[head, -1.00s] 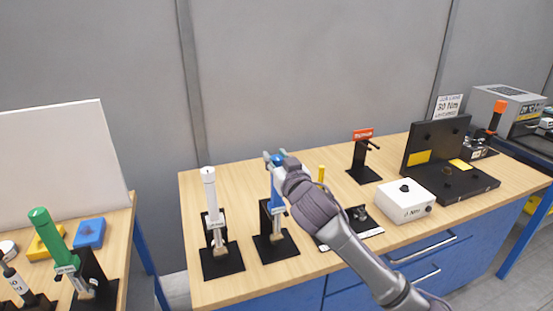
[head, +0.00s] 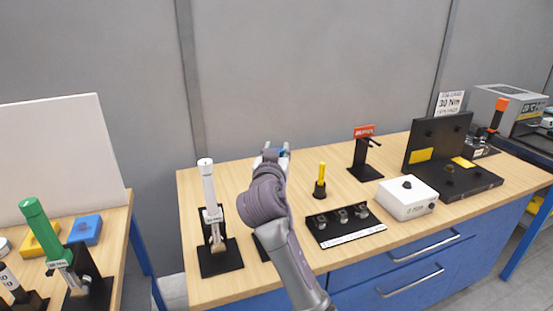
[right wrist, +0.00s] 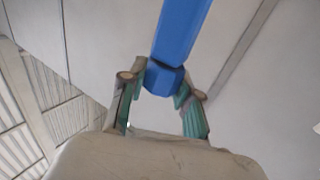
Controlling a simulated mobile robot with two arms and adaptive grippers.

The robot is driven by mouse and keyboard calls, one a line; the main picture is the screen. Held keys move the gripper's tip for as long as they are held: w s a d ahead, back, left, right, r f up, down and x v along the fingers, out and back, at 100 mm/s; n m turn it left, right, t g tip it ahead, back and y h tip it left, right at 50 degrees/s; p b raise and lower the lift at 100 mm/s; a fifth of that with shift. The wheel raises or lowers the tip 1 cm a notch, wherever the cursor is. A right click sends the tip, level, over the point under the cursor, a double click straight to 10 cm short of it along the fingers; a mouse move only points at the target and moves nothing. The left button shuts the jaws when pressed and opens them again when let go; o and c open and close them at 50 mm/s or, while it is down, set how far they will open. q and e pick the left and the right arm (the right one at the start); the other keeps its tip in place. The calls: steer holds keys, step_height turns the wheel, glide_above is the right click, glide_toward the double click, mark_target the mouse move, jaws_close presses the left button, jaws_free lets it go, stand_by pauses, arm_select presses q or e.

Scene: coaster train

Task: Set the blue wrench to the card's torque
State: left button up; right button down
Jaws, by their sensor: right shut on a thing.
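The blue wrench stands upright in a black stand (head: 262,246); my right arm hides most of it in the head view. My right gripper (head: 273,154) is at the wrench's top end. In the right wrist view, the blue wrench (right wrist: 181,32) runs up from between the fingers, and my gripper (right wrist: 163,86) is shut on its faceted blue end. The torque scale on it cannot be seen. The card (head: 449,103) at the back right reads 30 Nm. My left gripper is not in view.
A white wrench (head: 209,195) stands in its stand just left. To the right are a yellow-handled tool (head: 321,178), a black tray with sockets (head: 345,222), a red-topped stand (head: 364,150), a white box (head: 406,198) and a black fixture (head: 437,142). A green wrench (head: 45,235) stands on the left table.

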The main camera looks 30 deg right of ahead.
steer(key=shift+f+m+g+h+b, duration=0.2)
steer(key=shift+m+g+h+b, duration=0.9)
steer(key=shift+g+h, duration=0.1)
steer(key=shift+r+g, duration=0.1)
steer(key=shift+g, duration=0.2)
steer(key=c, duration=0.8)
jaws_free()
steer(key=v, duration=0.7)
steer(key=shift+a, duration=0.3)
